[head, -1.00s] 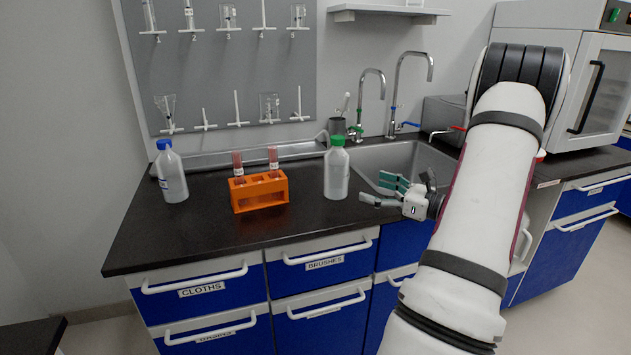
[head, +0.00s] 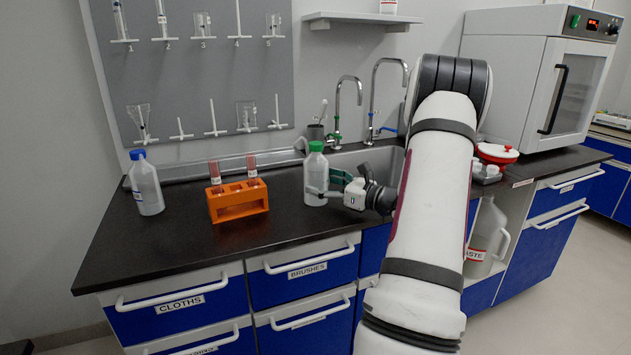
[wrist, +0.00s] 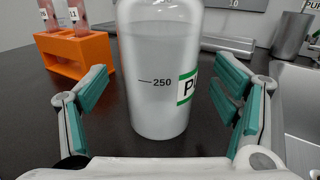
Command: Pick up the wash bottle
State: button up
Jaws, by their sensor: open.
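The green-capped bottle (head: 316,174) stands upright on the black counter in front of the sink. In the wrist view its pale, translucent body (wrist: 158,75) shows a 250 mark and part of a green-edged label; its cap is out of view. My gripper (head: 325,184) is open at the bottle's lower body. In the wrist view its teal-padded fingers stand to the left and right of the bottle, with visible gaps on both sides. A second bottle, blue-capped (head: 147,187), stands upright at the left end of the counter.
An orange rack (head: 238,203) with red-filled tubes stands just left of the green-capped bottle. The sink (head: 375,160) and taps (head: 338,110) lie behind my gripper. The front strip of counter (head: 270,232) is clear.

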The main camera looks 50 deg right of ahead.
jog(key=w, duration=0.3)
jog(key=c, duration=1)
jog(key=shift+o, duration=0.2)
jog(key=shift+r, duration=0.1)
